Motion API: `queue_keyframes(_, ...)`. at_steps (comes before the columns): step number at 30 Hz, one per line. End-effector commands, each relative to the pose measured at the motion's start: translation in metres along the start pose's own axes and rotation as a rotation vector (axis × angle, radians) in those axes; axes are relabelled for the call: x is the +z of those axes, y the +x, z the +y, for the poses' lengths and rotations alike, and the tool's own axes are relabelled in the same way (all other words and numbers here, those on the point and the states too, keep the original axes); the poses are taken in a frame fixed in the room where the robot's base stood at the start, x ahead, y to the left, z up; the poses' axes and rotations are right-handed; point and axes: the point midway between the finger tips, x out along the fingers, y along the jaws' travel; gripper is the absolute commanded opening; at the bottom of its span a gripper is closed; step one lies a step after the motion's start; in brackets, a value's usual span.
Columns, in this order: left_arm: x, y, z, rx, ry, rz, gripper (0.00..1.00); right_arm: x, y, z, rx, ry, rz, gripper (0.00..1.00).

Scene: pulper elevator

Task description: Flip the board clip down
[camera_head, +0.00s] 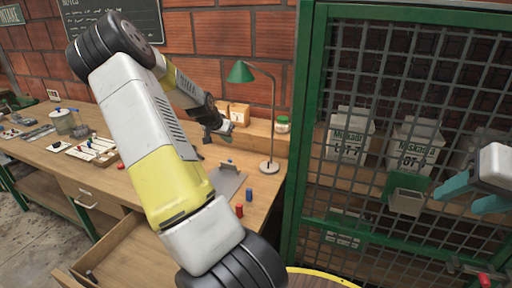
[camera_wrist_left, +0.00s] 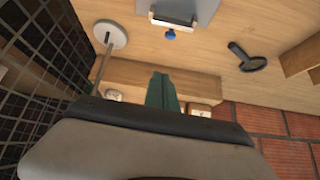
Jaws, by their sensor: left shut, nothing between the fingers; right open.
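A grey board (camera_head: 229,186) lies on the wooden bench, right of my left arm, which hides part of it. In the left wrist view the board (camera_wrist_left: 203,12) is at the top edge, cut off, with a pale, dark-edged clip (camera_wrist_left: 174,20) along its near edge. I cannot tell the clip's exact angle. A small blue knob (camera_wrist_left: 170,33) sits beside the clip. My left gripper (camera_head: 228,130) is shut and empty above the back of the bench, apart from the board; its green fingers (camera_wrist_left: 164,90) show in the wrist view. My right gripper (camera_head: 470,194) is open at the far right, before the mesh.
A green lamp (camera_head: 241,72) stands behind the board, its round base (camera_head: 269,167) nearby. Red (camera_head: 239,210) and blue (camera_head: 249,195) cylinders stand near the bench's front. A drawer (camera_head: 120,258) is open below. The green-framed mesh cage (camera_head: 302,150) borders the right side.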

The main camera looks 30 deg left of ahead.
Motion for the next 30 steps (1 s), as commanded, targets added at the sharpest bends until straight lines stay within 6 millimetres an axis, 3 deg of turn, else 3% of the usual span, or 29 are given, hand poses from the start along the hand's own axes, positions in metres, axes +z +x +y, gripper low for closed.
queue_keyframes(12, 0.002, 0.003, -0.005, -0.001, -0.007, 0.007, 0.00, 0.000, 0.000, 0.000, 0.000, 0.000, 0.000, 0.50)
queue_keyframes(16, 0.001, 0.011, -0.005, 0.001, -0.008, 0.007, 0.00, 0.000, 0.000, 0.000, 0.000, 0.000, 0.000, 0.50)
queue_keyframes(30, 0.001, 0.105, -0.004, 0.002, -0.007, 0.005, 0.00, 0.000, 0.000, 0.000, 0.000, 0.000, 0.000, 0.50)
